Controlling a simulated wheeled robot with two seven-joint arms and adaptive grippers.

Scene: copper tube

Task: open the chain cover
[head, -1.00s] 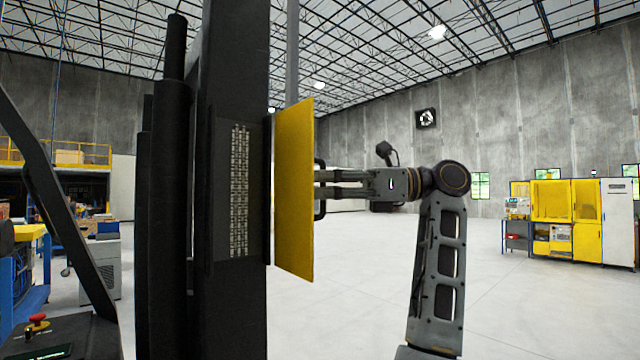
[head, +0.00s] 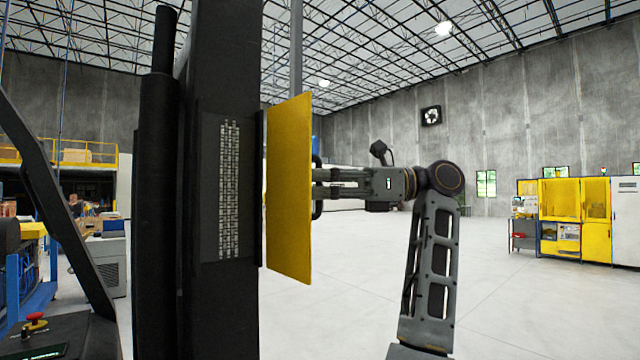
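The yellow chain cover (head: 290,188) stands swung out from the dark machine column (head: 225,60), with its face seen at an angle. The chain (head: 229,190) shows in the opening of the column to its left. A black handle (head: 317,210) is on the cover's right side, partly hidden behind the cover's edge. My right gripper (head: 322,186) reaches in from the right with its fingers at the handle. The cover's edge hides the fingertips, so I cannot tell whether they are closed on the handle. My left gripper is not in view.
Dark vertical cylinders (head: 158,190) stand left of the column. A control panel with a red button (head: 36,320) is at lower left. Yellow cabinets (head: 575,215) stand far right. The floor (head: 530,310) at right is clear.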

